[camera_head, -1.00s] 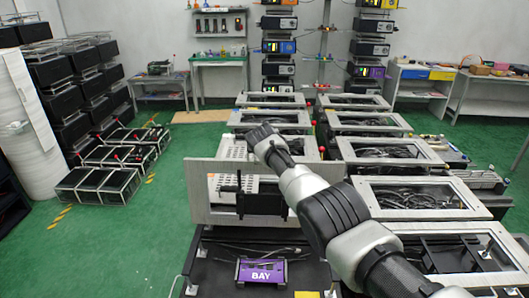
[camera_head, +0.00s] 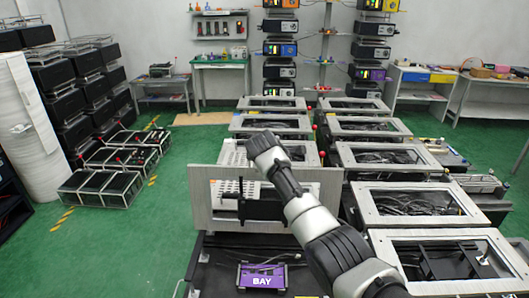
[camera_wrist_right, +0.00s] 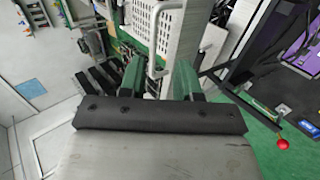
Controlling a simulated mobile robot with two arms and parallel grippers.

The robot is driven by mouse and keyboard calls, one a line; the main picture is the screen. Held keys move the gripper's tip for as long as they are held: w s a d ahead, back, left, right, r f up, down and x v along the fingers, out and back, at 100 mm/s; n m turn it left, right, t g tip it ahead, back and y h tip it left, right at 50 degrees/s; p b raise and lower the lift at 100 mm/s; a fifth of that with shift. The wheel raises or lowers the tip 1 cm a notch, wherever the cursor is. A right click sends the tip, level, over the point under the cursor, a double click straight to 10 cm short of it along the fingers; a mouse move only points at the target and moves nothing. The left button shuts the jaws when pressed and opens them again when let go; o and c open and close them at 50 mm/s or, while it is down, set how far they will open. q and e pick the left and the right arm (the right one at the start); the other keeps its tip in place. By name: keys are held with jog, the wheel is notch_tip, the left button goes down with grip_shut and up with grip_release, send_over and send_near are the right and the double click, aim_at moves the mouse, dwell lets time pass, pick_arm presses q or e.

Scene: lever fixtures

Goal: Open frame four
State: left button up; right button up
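Several grey rectangular frames lie on black boxes in two rows. No number shows on them, so I cannot tell which is frame four. The nearest left frame (camera_head: 205,202) stands raised, nearly upright, above a box with a purple BAY label (camera_head: 262,276). My right arm reaches over this raised frame, and my right gripper's fingers are hidden in the head view. In the right wrist view my right gripper (camera_wrist_right: 157,80) has its two green fingers apart. A silver bar handle (camera_wrist_right: 156,42) on a pale panel shows just beyond and between them. My left gripper is out of view.
Flat closed frames (camera_head: 362,208) fill the right row, close beside my right arm. A red ball knob (camera_wrist_right: 283,144) shows at the right in the wrist view. Black boxes in racks (camera_head: 98,190) stand at the left. Green floor is clear between.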

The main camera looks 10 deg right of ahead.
jog(key=b+v, duration=0.1)
jog(key=v, duration=0.5)
jog(key=shift+b, duration=0.35)
jog(key=shift+r, duration=0.1)
